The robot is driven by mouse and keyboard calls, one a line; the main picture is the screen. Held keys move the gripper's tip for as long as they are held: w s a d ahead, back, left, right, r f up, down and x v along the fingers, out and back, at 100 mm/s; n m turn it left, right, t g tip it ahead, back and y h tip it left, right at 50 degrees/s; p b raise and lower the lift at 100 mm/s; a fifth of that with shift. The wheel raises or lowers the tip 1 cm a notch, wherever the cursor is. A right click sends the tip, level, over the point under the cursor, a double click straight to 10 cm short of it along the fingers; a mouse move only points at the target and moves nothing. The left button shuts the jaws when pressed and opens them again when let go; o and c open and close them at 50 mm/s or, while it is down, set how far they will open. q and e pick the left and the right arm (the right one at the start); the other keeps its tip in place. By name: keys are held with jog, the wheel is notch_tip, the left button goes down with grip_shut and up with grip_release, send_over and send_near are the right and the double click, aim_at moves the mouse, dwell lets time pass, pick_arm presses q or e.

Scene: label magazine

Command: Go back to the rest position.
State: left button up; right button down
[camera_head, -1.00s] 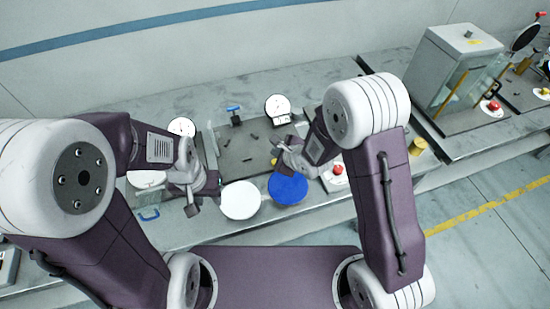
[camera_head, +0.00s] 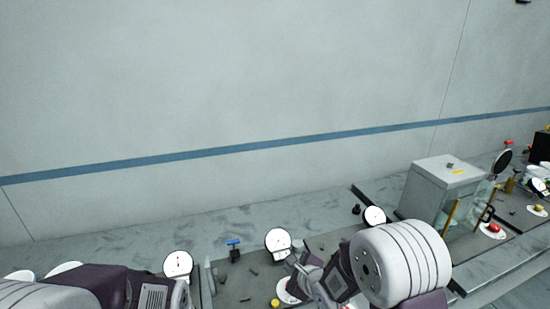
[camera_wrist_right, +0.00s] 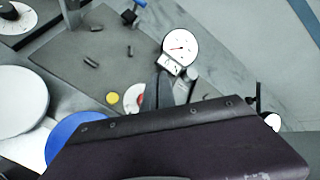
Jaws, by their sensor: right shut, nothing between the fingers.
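My right gripper (camera_head: 291,264) is shut and empty in the head view, in front of a white round dial (camera_head: 278,240) on the bench. The wrist view shows that dial (camera_wrist_right: 180,46) too, beyond the dark gripper parts; a purple link of mine covers the lower part of that picture. My left arm enters at the lower left of the head view, but its gripper is below the picture edge and out of view.
A second dial (camera_head: 178,264) and a blue-handled item (camera_head: 234,248) stand left on the bench. A grey cabinet (camera_head: 436,186) stands at right. White (camera_wrist_right: 20,104) and blue (camera_wrist_right: 75,135) discs show in the wrist view. The wall (camera_head: 230,80) behind is bare.

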jog(key=s+d+r+n+g+h+b, duration=0.1)
jog(key=s+d+n+h, duration=0.15)
jog(key=d, duration=0.35)
jog(key=s+d+r+n+g+h, duration=0.1)
jog(key=s+d+n, duration=0.25)
jog(key=d, duration=0.25)
jog(key=s+f+n+g, duration=0.2)
jog(key=s+n+g, duration=0.1)
jog(key=s+n, duration=0.5)
jog(key=s+d+f+n+g, duration=0.1)
jog(key=s+f+n+g, duration=0.2)
jog(key=s+n, duration=0.5)
jog(key=shift+s+d, duration=0.15)
jog(key=shift+s, duration=0.1)
